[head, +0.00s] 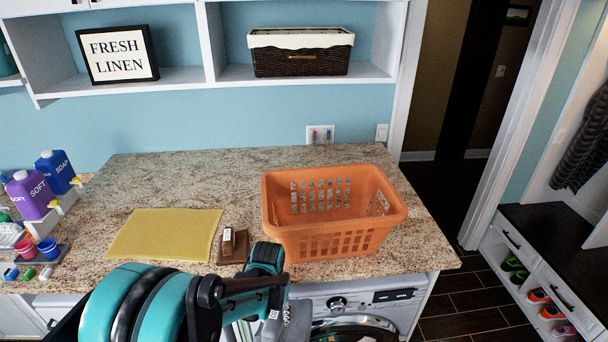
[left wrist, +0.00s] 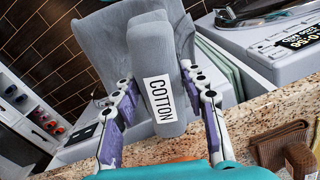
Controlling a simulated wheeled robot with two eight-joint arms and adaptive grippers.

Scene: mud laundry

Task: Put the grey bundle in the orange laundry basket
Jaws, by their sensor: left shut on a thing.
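The grey bundle (left wrist: 155,100) is a folded cloth with a white COTTON label, seen large in the left wrist view. My left gripper (left wrist: 163,88) is shut on it, with a finger on each side of the labelled fold. In the head view my left gripper (head: 270,300) is at the counter's front edge, in front of and left of the basket. Part of the bundle (head: 298,322) shows there beside it, mostly hidden by my arm. The orange laundry basket (head: 330,243) stands upright on the counter and looks empty. My right gripper is in neither view.
A yellow cloth (head: 165,234) lies flat on the granite counter (head: 190,175). A small brown block on a brown cloth (head: 232,246) sits between it and the basket. Soap bottles (head: 32,195) stand at far left. A washing machine (head: 345,305) is below the counter.

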